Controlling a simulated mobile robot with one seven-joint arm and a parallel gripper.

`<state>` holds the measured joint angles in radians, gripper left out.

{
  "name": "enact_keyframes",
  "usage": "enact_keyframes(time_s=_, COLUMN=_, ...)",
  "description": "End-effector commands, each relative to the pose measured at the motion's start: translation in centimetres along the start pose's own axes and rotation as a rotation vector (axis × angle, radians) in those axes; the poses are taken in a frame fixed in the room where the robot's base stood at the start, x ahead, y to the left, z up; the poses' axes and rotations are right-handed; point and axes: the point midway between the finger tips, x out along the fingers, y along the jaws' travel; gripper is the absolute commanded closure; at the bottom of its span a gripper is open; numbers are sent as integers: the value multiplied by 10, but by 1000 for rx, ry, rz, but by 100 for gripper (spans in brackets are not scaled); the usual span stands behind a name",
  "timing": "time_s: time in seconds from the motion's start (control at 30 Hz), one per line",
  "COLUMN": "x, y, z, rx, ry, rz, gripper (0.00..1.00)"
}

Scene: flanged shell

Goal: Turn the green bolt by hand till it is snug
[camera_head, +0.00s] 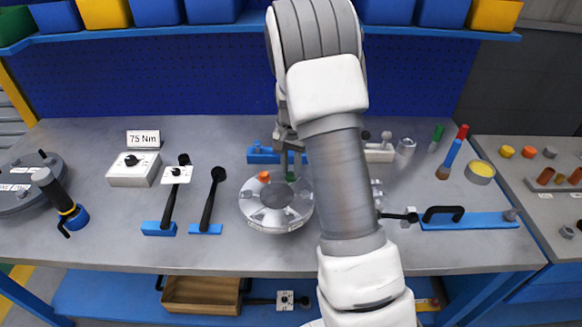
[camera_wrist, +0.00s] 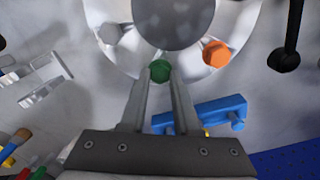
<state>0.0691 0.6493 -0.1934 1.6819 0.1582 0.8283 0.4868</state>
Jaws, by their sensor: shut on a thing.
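The green bolt (camera_wrist: 160,71) sits on the rim of the pale round flange (camera_wrist: 239,30). In the wrist view my gripper (camera_wrist: 161,80) has its two fingers closed on the bolt's head. In the head view the green bolt (camera_head: 291,177) shows at the back of the flange (camera_head: 262,218), just under my gripper (camera_head: 290,165). An orange bolt (camera_wrist: 216,53) stands on the same rim, apart from my fingers; it also shows in the head view (camera_head: 264,176). The bolt's shank and seat are hidden, so I cannot tell how deep it sits.
A blue fixture (camera_wrist: 205,113) lies close behind the flange. Two black-handled wrenches (camera_head: 213,197) (camera_head: 174,200) and a box under a "75 Nm" sign (camera_head: 133,170) are at the left. A blue holder with a black handle (camera_head: 470,220) lies at the right.

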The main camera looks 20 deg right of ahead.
Motion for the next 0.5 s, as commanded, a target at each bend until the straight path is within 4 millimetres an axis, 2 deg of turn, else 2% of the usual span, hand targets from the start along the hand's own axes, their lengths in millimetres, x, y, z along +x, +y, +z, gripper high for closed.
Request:
enact_keyframes(time_s=0.03, x=-5, y=-2, z=-2, rx=22, ry=8, rz=-6, gripper=100)
enact_keyframes(time_s=0.5, x=-5, y=-2, z=-3, rx=119, ry=9, rz=-8, gripper=100)
